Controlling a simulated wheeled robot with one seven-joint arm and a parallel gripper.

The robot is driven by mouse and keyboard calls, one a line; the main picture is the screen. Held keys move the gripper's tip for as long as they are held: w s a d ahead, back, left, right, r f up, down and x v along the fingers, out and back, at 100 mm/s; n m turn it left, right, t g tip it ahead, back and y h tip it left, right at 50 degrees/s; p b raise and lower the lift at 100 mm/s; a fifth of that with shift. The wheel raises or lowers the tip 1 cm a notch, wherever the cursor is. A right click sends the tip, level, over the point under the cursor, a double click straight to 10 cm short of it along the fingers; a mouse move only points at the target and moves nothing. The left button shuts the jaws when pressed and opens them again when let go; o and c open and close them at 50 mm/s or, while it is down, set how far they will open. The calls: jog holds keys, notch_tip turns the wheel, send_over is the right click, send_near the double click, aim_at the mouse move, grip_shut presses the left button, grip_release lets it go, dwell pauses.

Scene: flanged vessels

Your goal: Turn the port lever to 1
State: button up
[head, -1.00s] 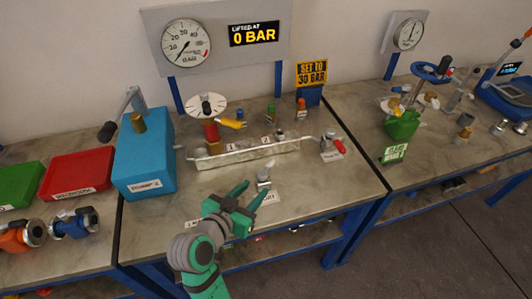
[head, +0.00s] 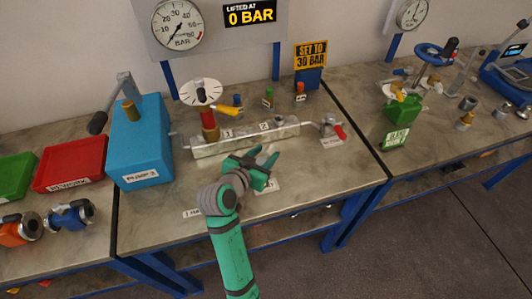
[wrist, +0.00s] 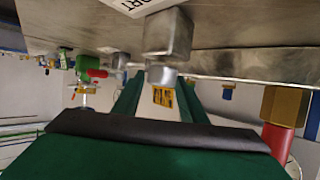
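The port lever appears to be the grey metal piece (wrist: 168,35) beside the white PORT label (wrist: 135,4), seen upside down in the wrist view. A square block and a shorter round part show there, between and just beyond my fingers. In the head view my gripper (head: 262,160) covers this piece, and only part of the label (head: 266,186) shows. My gripper's fingers are apart, with a gap between them. I cannot tell whether they touch the lever. The manifold bar (head: 245,139) behind carries plates marked 1 and 2.
A red-handled valve (head: 338,130) stands at the manifold's right end. A red and brass fitting with a white dial (head: 200,92) stands at its left. The blue pump box (head: 140,150) is further left. The bench front right of my gripper is clear.

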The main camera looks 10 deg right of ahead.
jog(key=shift+w+d+f, duration=0.1)
jog(key=shift+w+d, duration=0.1)
jog(key=shift+w, duration=0.05)
jog(key=shift+c, duration=0.3)
grip_shut()
